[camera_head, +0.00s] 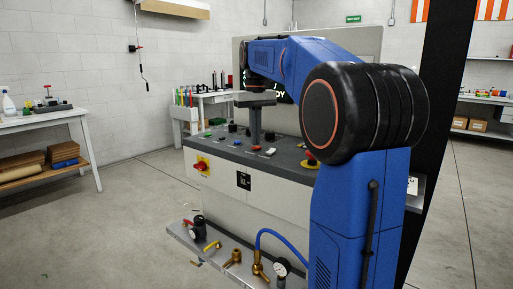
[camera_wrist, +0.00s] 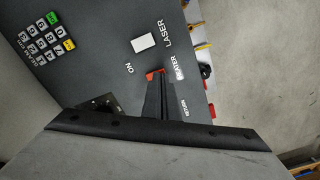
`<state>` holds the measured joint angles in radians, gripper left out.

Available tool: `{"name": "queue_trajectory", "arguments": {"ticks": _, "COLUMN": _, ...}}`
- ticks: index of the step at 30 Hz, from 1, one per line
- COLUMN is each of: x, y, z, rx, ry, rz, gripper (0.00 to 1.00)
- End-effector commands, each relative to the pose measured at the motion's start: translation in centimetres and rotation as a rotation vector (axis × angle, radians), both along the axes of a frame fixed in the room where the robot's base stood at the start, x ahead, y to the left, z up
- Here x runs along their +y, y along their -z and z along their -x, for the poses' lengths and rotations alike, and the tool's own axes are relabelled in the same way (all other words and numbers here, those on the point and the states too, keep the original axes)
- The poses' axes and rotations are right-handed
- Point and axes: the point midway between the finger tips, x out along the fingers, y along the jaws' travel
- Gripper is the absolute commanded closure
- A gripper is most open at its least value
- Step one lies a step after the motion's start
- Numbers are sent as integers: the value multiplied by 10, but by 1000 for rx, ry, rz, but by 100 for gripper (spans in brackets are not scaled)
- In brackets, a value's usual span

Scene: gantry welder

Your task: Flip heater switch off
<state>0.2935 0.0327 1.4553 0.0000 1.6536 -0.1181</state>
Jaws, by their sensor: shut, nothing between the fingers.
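The control console (camera_head: 212,138) has a dark top panel with buttons and switches. My gripper (camera_head: 256,140) points down at this panel, its fingers shut and empty. In the wrist view the dark fingers (camera_wrist: 155,78) reach the panel beside the partly hidden HEATER label (camera_wrist: 180,72). A white rectangular switch (camera_wrist: 143,43) sits by the LASER label.
A keypad (camera_wrist: 46,36) lies at the panel's upper left in the wrist view. A red emergency button (camera_head: 310,157) stands on the panel's right. A lower shelf (camera_head: 212,246) with gauges and brass fittings juts out in front. A workbench (camera_head: 40,124) stands at left; open floor lies between.

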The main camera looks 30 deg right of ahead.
Motion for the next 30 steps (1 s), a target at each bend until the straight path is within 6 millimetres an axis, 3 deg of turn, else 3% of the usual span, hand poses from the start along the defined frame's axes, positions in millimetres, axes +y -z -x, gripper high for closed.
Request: {"name": "queue_trajectory", "arguments": {"ticks": 30, "x": 0, "y": 10, "z": 0, "rx": 0, "ry": 0, "rz": 0, "gripper": 100}}
